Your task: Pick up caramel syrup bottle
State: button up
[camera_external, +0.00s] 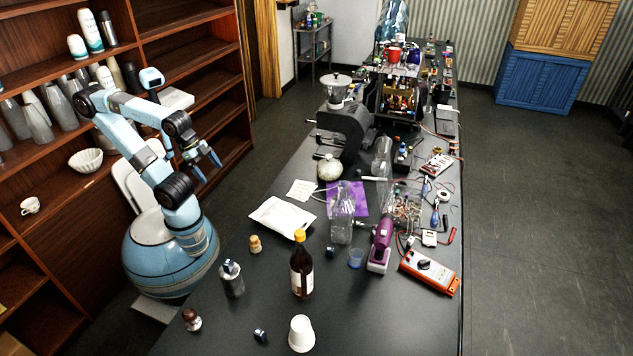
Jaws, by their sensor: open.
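A dark brown bottle (301,268) with a yellow-orange cap and a pale label stands upright on the black table (225,326), toward its near end. It looks like the caramel syrup bottle, but its label is too small to read. My gripper (209,170) is open and empty. It is in the air beyond the table's left edge, up and to the left of the bottle and well apart from it.
Shelves (200,62) stand behind my arm.

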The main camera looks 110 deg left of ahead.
jog(key=shift+w, duration=0.1)
jog(key=m+t+h, duration=0.4)
jog(key=t+h, duration=0.2)
jog(key=t, duration=0.6)
send_near(310, 269)
jog(key=w, duration=0.2)
jog(key=w+r, duration=0.1)
jog(key=shift+d+r, duration=0.1)
jog(key=shift+d, duration=0.3)
jog(key=shift+f+x, duration=0.2)
jog(key=shift+x, duration=0.65)
jog(key=shift+f+x, duration=0.15)
jog(key=shift+x, duration=0.75)
jog(key=shift+f+x, duration=0.2)
jog(key=shift+x, duration=0.65)
jog(key=shift+c, duration=0.3)
